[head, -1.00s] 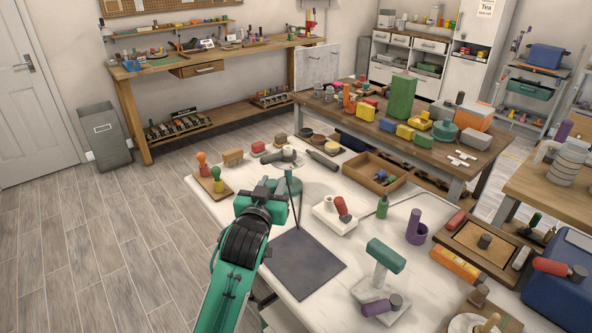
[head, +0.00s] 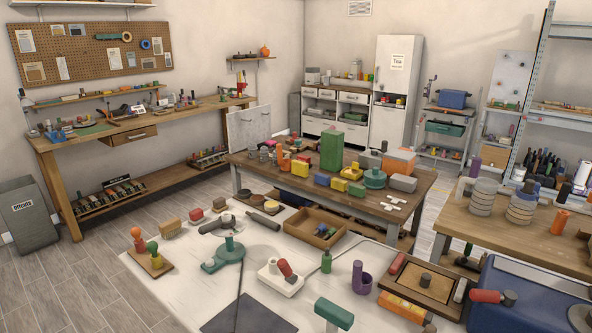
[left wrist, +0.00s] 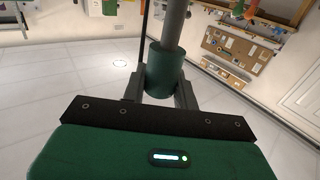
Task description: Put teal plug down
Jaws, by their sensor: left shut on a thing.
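In the left wrist view my left gripper (left wrist: 168,92) is shut on the teal plug (left wrist: 166,66), a dark teal cylinder between its two grey fingers. A grey rod stands out from the plug toward the top of that view. My left gripper and the held plug are not in the head view now. My right gripper is in neither view.
The white table (head: 165,285) holds a teal fixture (head: 222,258), a dark mat (head: 247,316), a purple holder (head: 361,278), a green bottle (head: 326,261) and a wooden tray (head: 314,225). A crowded wooden table (head: 262,172) stands behind. Bare white surface lies left of the mat.

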